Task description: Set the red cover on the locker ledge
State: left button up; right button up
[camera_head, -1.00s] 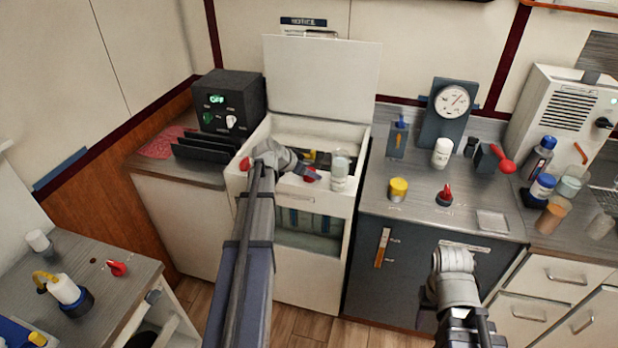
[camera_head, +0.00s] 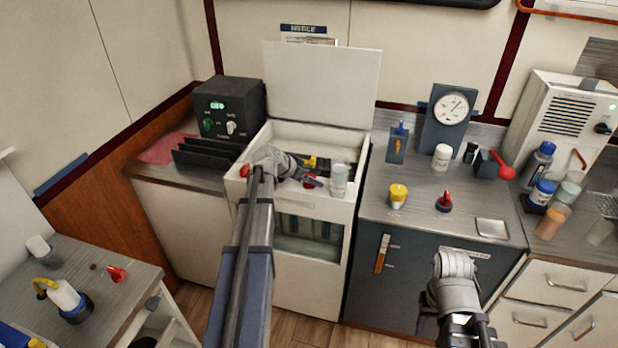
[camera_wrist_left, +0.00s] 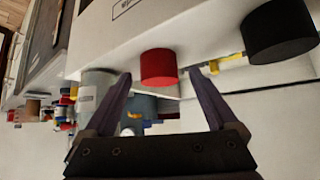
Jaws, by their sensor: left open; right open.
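The red cover (camera_wrist_left: 158,66) is a short red cylinder resting against the white locker ledge (camera_wrist_left: 200,30) in the left wrist view, which looks tipped over. My left gripper (camera_wrist_left: 165,80) is open, one finger on each side of the cover, with visible gaps. In the head view the left gripper (camera_head: 314,181) is over the front ledge of the white open-lidded locker (camera_head: 300,208), and only a bit of the red cover (camera_head: 308,183) shows. My right gripper (camera_head: 462,328) is low at the bottom edge, away from the objects, its fingertips poorly seen.
A clear jar (camera_head: 339,182) stands on the ledge just right of the left gripper. A black cylinder (camera_wrist_left: 280,30) is beside the cover. A yellow-topped jar (camera_head: 397,196) and a red-knobbed piece (camera_head: 444,201) stand on the right counter. The raised lid (camera_head: 322,82) is behind.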

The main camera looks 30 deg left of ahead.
pick_arm(q)
jog(key=p+v, duration=0.7)
jog(key=v, duration=0.4)
jog(key=shift+s+r, duration=0.2)
jog(key=shift+s, duration=0.05)
jog(key=s+d+f+g, duration=0.2)
jog(key=d, duration=0.9)
jog(key=s+d+f+g, duration=0.2)
jog(key=d+g, duration=0.1)
jog(key=d, duration=0.7)
jog(key=s+d+f+g+y, duration=0.2)
jog(key=s+d+g+y, duration=0.2)
jog(key=s+d, duration=1.1)
jog(key=shift+s+d, duration=0.35)
jog(key=shift+d, duration=0.6)
jog(key=shift+f, duration=0.15)
